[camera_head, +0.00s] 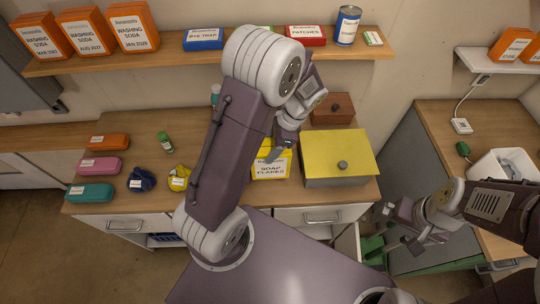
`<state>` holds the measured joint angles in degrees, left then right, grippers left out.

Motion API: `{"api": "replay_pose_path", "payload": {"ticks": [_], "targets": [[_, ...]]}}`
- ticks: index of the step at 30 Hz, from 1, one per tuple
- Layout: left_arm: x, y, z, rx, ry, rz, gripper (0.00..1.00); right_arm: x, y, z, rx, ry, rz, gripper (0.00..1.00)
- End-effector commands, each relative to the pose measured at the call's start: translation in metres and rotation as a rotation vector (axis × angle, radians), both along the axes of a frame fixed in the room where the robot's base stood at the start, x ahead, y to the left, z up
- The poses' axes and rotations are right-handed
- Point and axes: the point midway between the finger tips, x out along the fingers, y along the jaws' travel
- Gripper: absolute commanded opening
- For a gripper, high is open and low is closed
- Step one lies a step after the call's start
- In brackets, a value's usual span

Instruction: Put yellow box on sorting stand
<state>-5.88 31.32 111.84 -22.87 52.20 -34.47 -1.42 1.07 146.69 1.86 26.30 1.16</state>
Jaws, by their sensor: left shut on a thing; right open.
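A yellow box labelled "Soap Flakes" (271,169) stands upright on the wooden counter, beside a larger box. My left gripper (277,152) reaches down to it from above and is shut on its top part. My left arm hides the box's left side and part of its top. My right gripper (398,226) is open and empty, in front of the counter's right end. I cannot tell which surface is the sorting stand.
A grey box with a yellow knobbed lid (338,150) stands right of the soap box. A small brown box (332,108) is behind it. A shelf (200,58) of boxes hangs above. An open drawer (347,244) juts out.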

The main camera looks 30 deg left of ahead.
Motion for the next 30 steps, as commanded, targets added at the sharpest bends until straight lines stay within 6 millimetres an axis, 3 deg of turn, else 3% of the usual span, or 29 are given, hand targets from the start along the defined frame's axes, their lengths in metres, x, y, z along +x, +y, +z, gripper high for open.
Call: {"api": "replay_pose_path", "payload": {"ticks": [4, 11, 17, 27, 28, 30], "targets": [[0.0, 0.0, -0.021, 0.0, 0.002, -0.001, 0.0, 0.0, 0.0, 0.002, 0.0, 0.0, 0.0, 1.0], [0.0, 0.0, -0.031, 0.001, 0.002, 0.0, 0.0, 0.0, 0.0, 0.002, 0.0, 0.0, 0.0, 1.0], [0.0, 0.0, -0.061, 0.001, 0.002, 0.0, 0.0, 0.0, 0.0, 0.004, 0.0, 0.0, 0.0, 1.0], [0.0, 0.0, -0.066, 0.001, -0.001, 0.001, 0.0, 0.0, 0.0, 0.002, 0.0, 0.0, 0.0, 1.0], [0.0, 0.0, -0.065, 0.0, -0.002, 0.001, 0.72, 0.0, 0.0, 0.002, 0.0, 0.0, 0.0, 1.0], [0.0, 0.0, -0.065, 0.0, -0.002, 0.001, 0.86, 0.0, 0.0, 0.003, 0.0, 0.0, 0.0, 1.0]]}}
